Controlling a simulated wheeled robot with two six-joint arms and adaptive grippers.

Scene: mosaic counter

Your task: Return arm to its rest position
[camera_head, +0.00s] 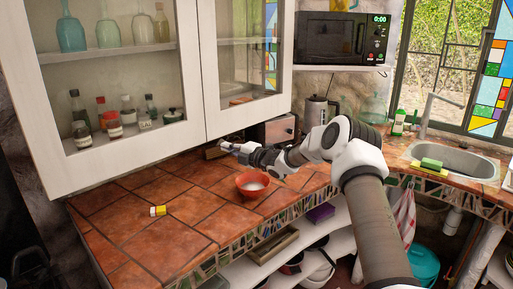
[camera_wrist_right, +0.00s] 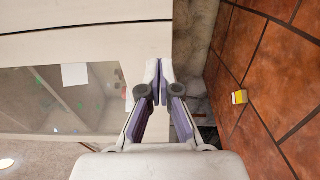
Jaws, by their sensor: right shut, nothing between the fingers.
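My right arm comes in from the lower right of the head view and reaches left across the tiled counter (camera_head: 130,235). My right gripper (camera_head: 226,146) is above the back of the counter, close to the lower edge of the white cabinet (camera_head: 140,150). In the wrist view the right gripper (camera_wrist_right: 160,66) has its fingertips together with nothing between them. The cabinet front (camera_wrist_right: 60,50) fills the left of that view. My left gripper is not in view.
A red bowl (camera_head: 252,184) stands on the counter just below my right gripper. A small yellow item (camera_head: 158,211) lies on the left, also visible in the wrist view (camera_wrist_right: 240,97). A kettle (camera_head: 318,112), a microwave (camera_head: 340,38) and a sink (camera_head: 455,160) are farther right.

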